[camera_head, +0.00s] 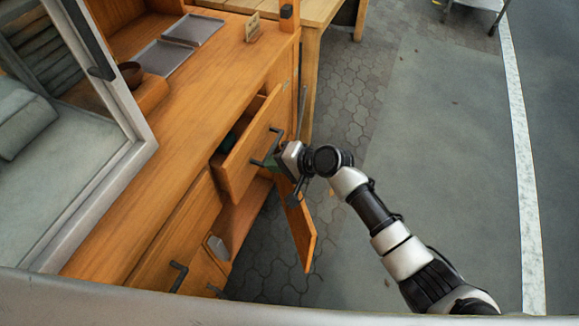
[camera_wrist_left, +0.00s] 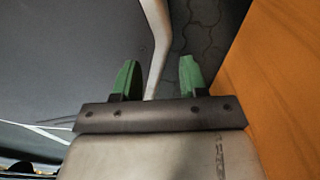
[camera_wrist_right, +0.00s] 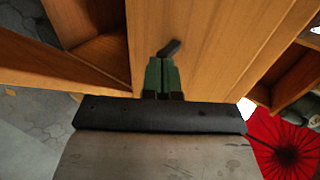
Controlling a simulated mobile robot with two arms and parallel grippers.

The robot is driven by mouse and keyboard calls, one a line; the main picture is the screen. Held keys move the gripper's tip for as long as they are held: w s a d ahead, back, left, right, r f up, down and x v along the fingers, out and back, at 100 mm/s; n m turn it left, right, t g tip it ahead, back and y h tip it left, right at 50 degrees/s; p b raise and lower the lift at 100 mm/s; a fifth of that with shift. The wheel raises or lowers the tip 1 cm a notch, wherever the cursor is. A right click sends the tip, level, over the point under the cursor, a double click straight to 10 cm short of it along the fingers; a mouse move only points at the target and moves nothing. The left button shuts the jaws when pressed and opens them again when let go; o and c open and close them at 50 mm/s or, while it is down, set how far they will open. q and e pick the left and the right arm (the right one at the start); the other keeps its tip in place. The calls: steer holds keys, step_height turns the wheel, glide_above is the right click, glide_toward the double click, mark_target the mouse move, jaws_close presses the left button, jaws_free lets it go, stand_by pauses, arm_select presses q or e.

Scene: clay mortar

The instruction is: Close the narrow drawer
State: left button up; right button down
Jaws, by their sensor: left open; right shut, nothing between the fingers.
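The narrow drawer (camera_head: 250,145) is pulled out of the wooden counter in the head view, with a dark bar handle (camera_head: 266,147) on its front. My right gripper (camera_head: 275,163) is at the drawer front beside the handle, its fingers shut and empty. In the right wrist view the shut green fingertips (camera_wrist_right: 161,76) point at a wooden panel, with a dark handle end (camera_wrist_right: 170,47) just beyond them. I cannot tell whether they touch the wood. My left gripper (camera_wrist_left: 155,78) is open with nothing between its green fingers; it does not show in the head view.
A cabinet door (camera_head: 302,232) stands open below the drawer. The counter (camera_head: 150,185) carries metal trays (camera_head: 178,47) and a brown bowl (camera_head: 130,74). Another drawer handle (camera_head: 178,277) is nearer. Paved floor (camera_head: 420,130) to the right is free. A red round thing (camera_wrist_right: 288,142) shows in the right wrist view.

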mark_target(251, 158)
steer(key=a, duration=0.1)
steer(key=w+a, duration=0.1)
steer(key=a, duration=0.1)
steer(key=shift+a+b, duration=0.2)
steer(key=shift+b, duration=0.1)
arm_select(q)
steer(key=shift+w+d+r, duration=0.1)
steer(key=shift+w+d, duration=0.25)
steer(key=shift+w, duration=0.5)
arm_select(e)
steer(key=shift+r, duration=0.15)
